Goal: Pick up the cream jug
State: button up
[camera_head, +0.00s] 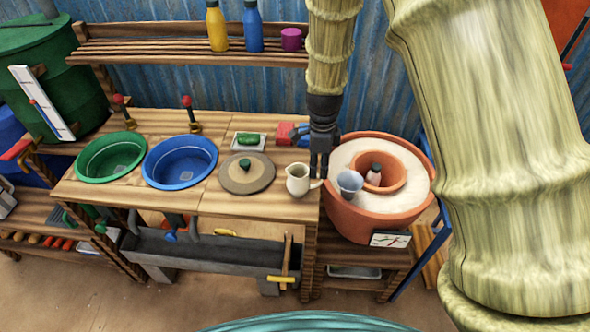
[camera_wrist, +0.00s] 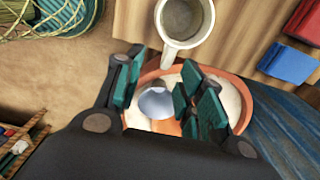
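The cream jug (camera_head: 298,181) stands upright at the right front edge of the wooden counter, its handle toward the right. In the wrist view the jug (camera_wrist: 183,18) is at the top, cut off by the frame edge and seen from above with an empty-looking inside. My gripper (camera_head: 319,172) points down just right of the jug, by its handle. In the wrist view my gripper (camera_wrist: 163,62) is open with nothing held. The jug's handle shows in the gap between the fingertips; whether they touch it I cannot tell.
A round lid with a green knob (camera_head: 246,174) lies to the left. Red and blue blocks (camera_head: 284,133) sit behind.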

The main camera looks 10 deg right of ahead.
aim_at(318, 184)
jog(key=shift+w, duration=0.35)
jog(key=shift+d+f, duration=0.15)
jog(key=shift+f, duration=0.05)
jog(key=f, duration=0.1)
jog(key=f+p, duration=0.1)
jog(key=f, duration=0.2)
jog(key=shift+a+f, duration=0.1)
jog(key=shift+a, duration=0.2)
jog(key=shift+s+d+f+p, duration=0.1)
jog(key=shift+s+f+p, duration=0.1)
jog(key=shift+s+p, duration=0.1)
jog(key=shift+w+d+f+p, duration=0.2)
jog(key=shift+f+p, duration=0.25)
jog(key=shift+f, duration=0.3)
jog(key=shift+w+d+f+p, duration=0.2)
jog(key=shift+f+p, duration=0.2)
jog(key=shift+f, duration=0.3)
jog(key=shift+a+f, duration=0.1)
jog(key=shift+f, duration=0.95)
grip_shut()
